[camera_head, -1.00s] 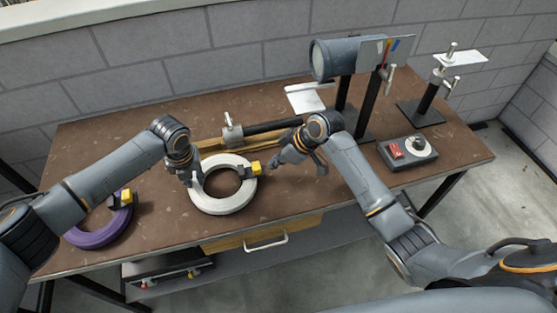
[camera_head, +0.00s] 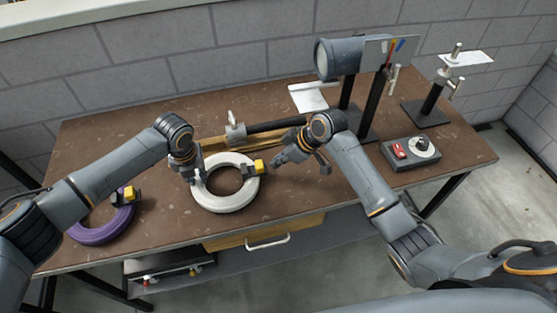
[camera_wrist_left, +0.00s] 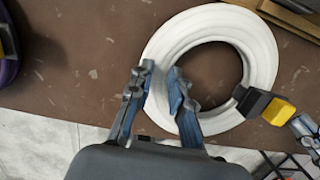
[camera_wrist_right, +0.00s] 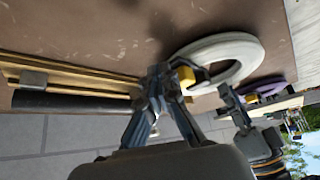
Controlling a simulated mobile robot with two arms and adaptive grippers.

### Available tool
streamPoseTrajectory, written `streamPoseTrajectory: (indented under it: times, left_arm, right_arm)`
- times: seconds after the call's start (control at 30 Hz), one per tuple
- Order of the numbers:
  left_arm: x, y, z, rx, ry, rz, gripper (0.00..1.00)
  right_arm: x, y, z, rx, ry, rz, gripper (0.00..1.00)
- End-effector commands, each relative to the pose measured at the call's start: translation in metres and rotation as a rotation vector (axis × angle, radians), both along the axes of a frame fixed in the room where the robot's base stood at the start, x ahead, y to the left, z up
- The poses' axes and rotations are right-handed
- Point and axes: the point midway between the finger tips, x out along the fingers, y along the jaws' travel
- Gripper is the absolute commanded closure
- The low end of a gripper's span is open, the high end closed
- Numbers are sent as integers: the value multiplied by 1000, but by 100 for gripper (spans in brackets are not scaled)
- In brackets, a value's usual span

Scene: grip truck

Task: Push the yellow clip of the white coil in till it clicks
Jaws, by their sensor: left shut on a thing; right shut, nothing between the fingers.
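The white coil (camera_head: 222,200) lies flat on the table, a ring with a dark block and a yellow clip (camera_head: 257,166) on its right side. In the left wrist view the yellow clip (camera_wrist_left: 278,111) sticks out of the dark block, away from the ring. My left gripper (camera_head: 192,178) is shut on the left side of the ring, one finger outside and one in the hole. My right gripper (camera_head: 277,161) is shut and empty, just right of the clip. In the right wrist view its fingertips (camera_wrist_right: 165,75) overlap the clip; I cannot tell whether they touch.
A purple coil (camera_head: 101,228) with its own yellow clip lies at the left. A clamp with a black bar (camera_head: 270,127) lies behind the white coil. A grey lamp-like cylinder (camera_head: 337,58) on posts and a switch box (camera_head: 411,151) stand at the right. The table front is clear.

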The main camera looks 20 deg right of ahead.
Motion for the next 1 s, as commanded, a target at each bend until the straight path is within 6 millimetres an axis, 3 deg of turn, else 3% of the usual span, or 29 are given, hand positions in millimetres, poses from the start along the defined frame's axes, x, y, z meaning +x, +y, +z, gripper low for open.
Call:
streamPoseTrajectory:
  times: [1.0]
  left_arm:
    - [-5, 0, -6, 4, 12, -2, 100]
  right_arm:
    - [1, 20, -1, 0, 1, 1, 100]
